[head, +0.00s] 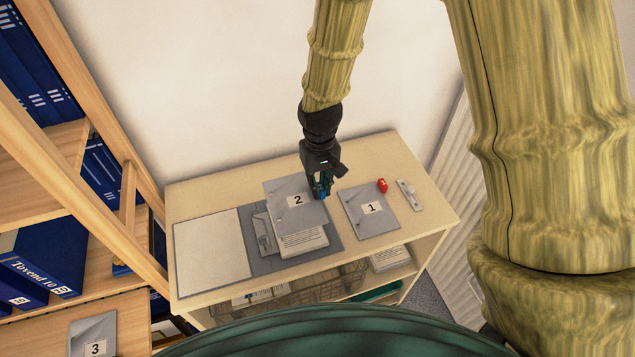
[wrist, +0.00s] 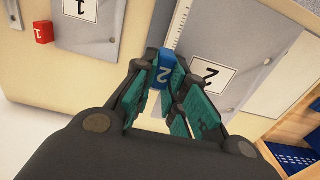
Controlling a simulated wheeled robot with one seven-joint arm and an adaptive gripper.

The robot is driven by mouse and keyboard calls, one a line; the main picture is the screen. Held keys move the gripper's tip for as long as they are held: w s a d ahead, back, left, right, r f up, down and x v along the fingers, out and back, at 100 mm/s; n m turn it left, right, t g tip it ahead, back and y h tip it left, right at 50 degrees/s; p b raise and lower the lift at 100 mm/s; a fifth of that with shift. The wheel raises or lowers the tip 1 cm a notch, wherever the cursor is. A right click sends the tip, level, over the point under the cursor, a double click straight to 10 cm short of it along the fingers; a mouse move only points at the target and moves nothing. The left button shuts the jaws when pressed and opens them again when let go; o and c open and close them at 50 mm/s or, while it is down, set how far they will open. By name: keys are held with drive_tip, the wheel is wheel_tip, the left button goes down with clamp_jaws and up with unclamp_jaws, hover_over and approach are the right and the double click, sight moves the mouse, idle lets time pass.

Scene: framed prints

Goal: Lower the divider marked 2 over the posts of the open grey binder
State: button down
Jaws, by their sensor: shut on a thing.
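The open grey binder (head: 333,244) lies on top of the low cabinet, with its pale inside cover spread to the left and a metal mechanism (head: 262,232) near its middle. A paper stack (head: 303,243) lies in it. The grey divider marked 2 (head: 283,190) is over the upper part of the stack; I cannot tell its height above it. My gripper (head: 322,190) is shut on the divider's blue tab, at its right edge. The wrist view shows the tab (wrist: 165,68) between the fingers and the divider sheet (wrist: 235,45). The posts are not clearly visible.
The grey divider marked 1 (head: 360,217), with a red tab (head: 382,185), lies right of the binder, beside a small metal strip (head: 409,195). A wire basket (head: 310,289) is below the top. A shelf with blue binders (head: 42,255) and a divider marked 3 (head: 93,325) stands left.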

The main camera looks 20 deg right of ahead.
drive_tip(key=shift+s+r+p, duration=0.1)
drive_tip(key=shift+s+p, duration=0.05)
drive_tip(key=shift+p, duration=0.25)
drive_tip(key=shift+f+b, duration=1.2)
drive_tip(key=shift+f, duration=1.3)
drive_tip(key=shift+f+b, duration=0.7)
drive_tip(key=shift+f, duration=1.1)
drive_tip(key=c, duration=1.4)
unclamp_jaws()
drive_tip(key=shift+o, duration=0.2)
drive_tip(key=shift+r, duration=0.1)
drive_tip(key=shift+r+p, duration=2.9)
drive_tip(key=shift+r, duration=0.55)
